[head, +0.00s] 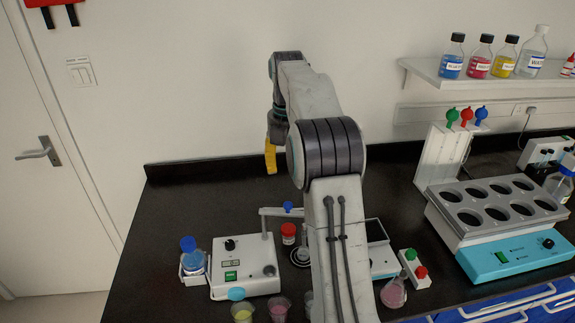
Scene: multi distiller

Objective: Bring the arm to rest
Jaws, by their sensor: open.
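My arm rises from the bottom middle of the head view, over the black bench (190,215), and bends at a dark joint. It reaches toward the back wall and then hangs down. My gripper (271,165) shows as a yellow end pointing down near the back edge of the bench, above its surface. It is open and I see nothing between its fingers. Its far side is hidden from this view, and the arm covers part of the bench.
A flask (393,293) and a teal water bath (510,258) are right. A shelf (420,70) holds bottles. The bench's left back is clear.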

